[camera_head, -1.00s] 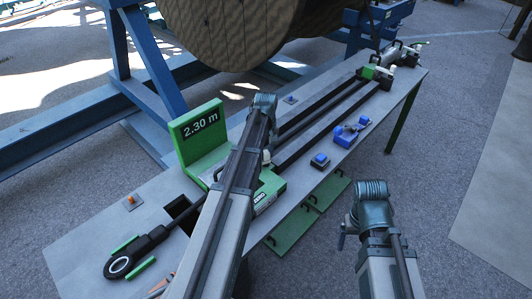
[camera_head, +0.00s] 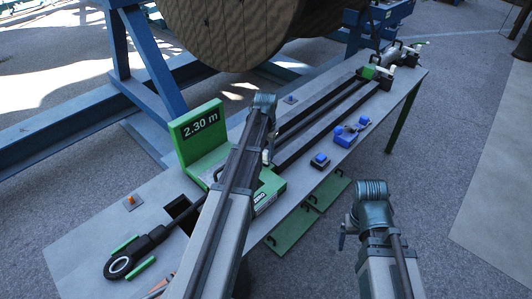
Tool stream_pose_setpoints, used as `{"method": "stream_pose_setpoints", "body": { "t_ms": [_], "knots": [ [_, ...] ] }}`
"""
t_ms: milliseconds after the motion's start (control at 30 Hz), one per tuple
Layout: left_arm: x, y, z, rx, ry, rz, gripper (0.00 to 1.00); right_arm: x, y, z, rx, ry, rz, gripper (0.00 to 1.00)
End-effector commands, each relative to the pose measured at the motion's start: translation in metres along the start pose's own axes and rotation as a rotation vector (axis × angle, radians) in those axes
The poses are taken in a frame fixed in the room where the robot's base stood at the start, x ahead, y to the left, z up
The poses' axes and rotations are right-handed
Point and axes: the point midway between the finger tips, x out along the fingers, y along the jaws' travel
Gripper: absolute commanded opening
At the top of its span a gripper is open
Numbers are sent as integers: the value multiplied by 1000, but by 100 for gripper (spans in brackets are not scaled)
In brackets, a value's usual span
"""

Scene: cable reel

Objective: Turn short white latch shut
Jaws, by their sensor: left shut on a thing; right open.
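A short white latch (camera_head: 267,157) shows as a small pale piece on the unit's right side, just beside my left forearm. My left gripper (camera_head: 266,142) is at this latch and shut on it; its fingers are mostly hidden behind my own arm, so the exact grip is hard to see. My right gripper (camera_head: 344,234) is open and empty, off the bench's front edge at lower right.
A wooden cable reel (camera_head: 235,30) on a blue frame (camera_head: 150,100) stands behind the bench (camera_head: 85,235). Blue devices (camera_head: 346,135) sit on the bench's right part. A green clamp unit (camera_head: 376,73) is at the far end. A black cable end loop (camera_head: 120,265) lies at lower left.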

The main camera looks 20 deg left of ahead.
Motion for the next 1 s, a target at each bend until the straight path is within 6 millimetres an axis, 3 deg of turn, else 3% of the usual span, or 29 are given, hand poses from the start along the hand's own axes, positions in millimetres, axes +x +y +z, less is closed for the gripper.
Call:
{"method": "stream_pose_setpoints", "body": {
  "t_ms": [400,1000],
  "knots": [
    [0,0,0,212,0,0,0,0,0,0,0,0,0,85],
    [0,0,0,257,0,0,0,0,0,0,0,0,0,85]
  ]
}}
